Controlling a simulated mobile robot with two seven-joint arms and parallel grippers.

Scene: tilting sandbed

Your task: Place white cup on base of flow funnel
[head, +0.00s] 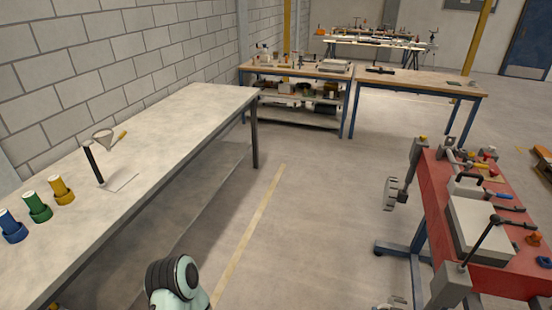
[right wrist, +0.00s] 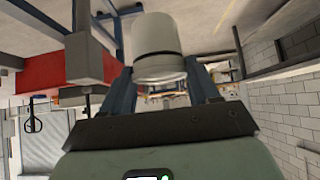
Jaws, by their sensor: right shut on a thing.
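In the right wrist view, my right gripper (right wrist: 161,76) is shut on the white cup (right wrist: 157,42), which sits between its two dark blue fingers. The cup does not show in the head view. In the head view, the flow funnel (head: 104,137) is on the pale table at the left, beside a dark upright post (head: 93,163). A thin rectangular outline (head: 124,183) lies at the foot of the post, and I cannot tell if it is the edge of a flat base. My left gripper is not in view.
A red bench (head: 440,185) with tools is at the right. Open floor lies between.

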